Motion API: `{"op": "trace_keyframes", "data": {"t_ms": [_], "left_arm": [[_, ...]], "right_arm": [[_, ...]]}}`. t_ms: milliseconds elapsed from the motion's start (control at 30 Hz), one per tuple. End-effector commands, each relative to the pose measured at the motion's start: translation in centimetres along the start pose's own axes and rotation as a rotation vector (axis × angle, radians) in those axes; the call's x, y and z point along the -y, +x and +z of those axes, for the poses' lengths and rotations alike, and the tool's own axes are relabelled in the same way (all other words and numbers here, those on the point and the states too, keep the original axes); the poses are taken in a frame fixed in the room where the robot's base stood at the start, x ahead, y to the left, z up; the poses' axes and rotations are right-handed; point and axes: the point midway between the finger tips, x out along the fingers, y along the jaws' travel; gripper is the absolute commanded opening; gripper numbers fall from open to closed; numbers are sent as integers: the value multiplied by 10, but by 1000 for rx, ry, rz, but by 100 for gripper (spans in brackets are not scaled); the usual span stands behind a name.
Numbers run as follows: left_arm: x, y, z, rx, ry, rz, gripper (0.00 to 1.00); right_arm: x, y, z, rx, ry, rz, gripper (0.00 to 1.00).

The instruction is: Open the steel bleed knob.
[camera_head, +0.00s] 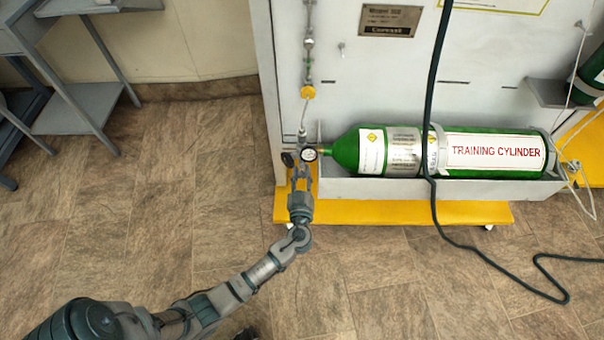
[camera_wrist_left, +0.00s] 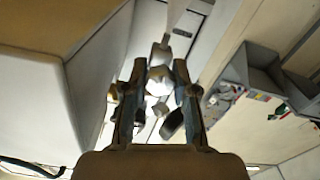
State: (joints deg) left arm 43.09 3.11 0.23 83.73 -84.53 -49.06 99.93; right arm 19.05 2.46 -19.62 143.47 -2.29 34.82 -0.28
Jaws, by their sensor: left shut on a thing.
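My left gripper (camera_head: 301,172) is at the valve end of the green training cylinder (camera_head: 344,151), just below and left of the round pressure gauge (camera_head: 309,154). In the left wrist view its two fingers (camera_wrist_left: 160,70) are closed around a pale, rounded metal part, the steel bleed knob (camera_wrist_left: 159,80). In the head view the fingers and fittings hide the knob. A dark knob (camera_head: 288,159) sits just left of the gauge. My right gripper is in neither view.
The cylinder lies in a grey tray (camera_head: 440,190) on a yellow base (camera_head: 370,212). A yellow fitting (camera_head: 308,92) and thin line run down the white panel (camera_head: 290,60). A black hose (camera_head: 432,110) hangs across the cylinder. Grey shelving (camera_head: 75,115) stands at left; floor between is clear.

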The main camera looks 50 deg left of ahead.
Motion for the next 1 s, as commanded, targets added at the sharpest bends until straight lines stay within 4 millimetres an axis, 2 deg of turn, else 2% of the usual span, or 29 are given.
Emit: {"op": "trace_keyframes", "data": {"t_ms": [33,600,633,700,1000], "left_arm": [[3,-3,10,17,-4,-2,0],[3,-3,10,17,-33,-2,0],[3,-3,10,17,-32,-2,35],[3,-3,9,15,-33,-2,52],[1,-2,2,5,-37,0,53]], "right_arm": [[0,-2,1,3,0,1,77],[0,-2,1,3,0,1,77],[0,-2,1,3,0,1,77],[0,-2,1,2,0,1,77],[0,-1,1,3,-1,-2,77]]}}
